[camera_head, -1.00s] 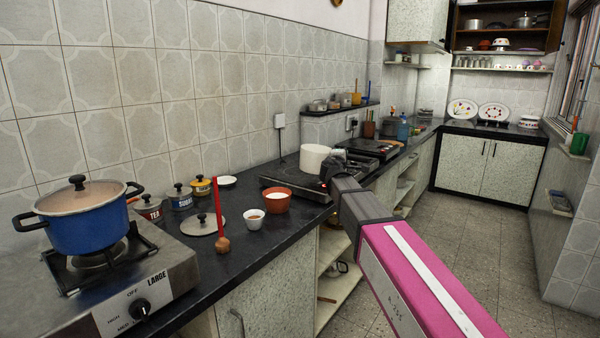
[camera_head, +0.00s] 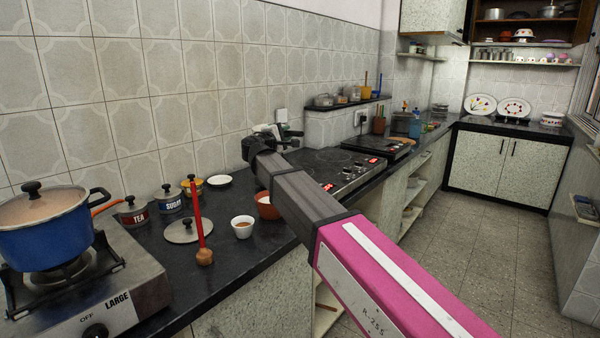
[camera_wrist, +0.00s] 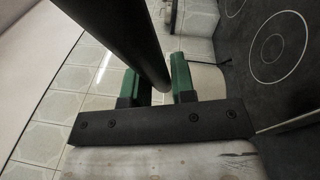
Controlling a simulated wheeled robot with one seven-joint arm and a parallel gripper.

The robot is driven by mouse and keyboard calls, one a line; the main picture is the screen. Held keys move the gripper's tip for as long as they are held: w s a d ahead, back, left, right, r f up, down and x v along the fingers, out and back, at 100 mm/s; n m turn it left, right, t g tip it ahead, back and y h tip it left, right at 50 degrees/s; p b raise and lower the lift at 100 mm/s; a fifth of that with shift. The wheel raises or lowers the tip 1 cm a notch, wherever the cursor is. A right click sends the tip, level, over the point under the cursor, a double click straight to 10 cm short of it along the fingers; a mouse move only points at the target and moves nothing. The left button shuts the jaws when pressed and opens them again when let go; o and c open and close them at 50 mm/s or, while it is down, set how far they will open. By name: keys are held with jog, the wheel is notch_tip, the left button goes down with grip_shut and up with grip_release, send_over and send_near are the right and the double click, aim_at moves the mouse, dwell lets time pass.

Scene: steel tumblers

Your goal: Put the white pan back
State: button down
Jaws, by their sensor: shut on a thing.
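My gripper (camera_wrist: 160,88) shows in the wrist view with two green fingers shut on a thick black handle (camera_wrist: 118,35). The handle widens towards the camera at the top. A smooth pale surface at the left of the wrist view looks like the white pan (camera_wrist: 25,90), very close and cut off by the frame. In the head view my gripper (camera_head: 286,132) is partly hidden behind its own wrist, above the left end of the hob (camera_head: 335,168). The pan cannot be made out there. The visible hob top is bare.
A blue pot (camera_head: 45,225) is on the left stove. The tiled wall is close behind. The floor at right is free.

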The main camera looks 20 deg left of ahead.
jog(key=shift+a, duration=0.15)
jog(key=w+d+f, duration=0.6)
jog(key=d+f, duration=0.3)
jog(key=f, duration=0.1)
jog(key=shift+w+d+f, duration=0.15)
jog(key=shift+d+f, duration=0.1)
jog(key=shift+d, duration=0.15)
dwell(0.4)
jog(key=c, duration=1)
grip_release()
jog(key=shift+o, duration=0.2)
jog(key=shift+f, duration=0.1)
jog(key=shift+f, duration=0.15)
jog(key=v, duration=1)
jog(key=shift+s+f, duration=0.25)
jog(key=shift+s, duration=0.15)
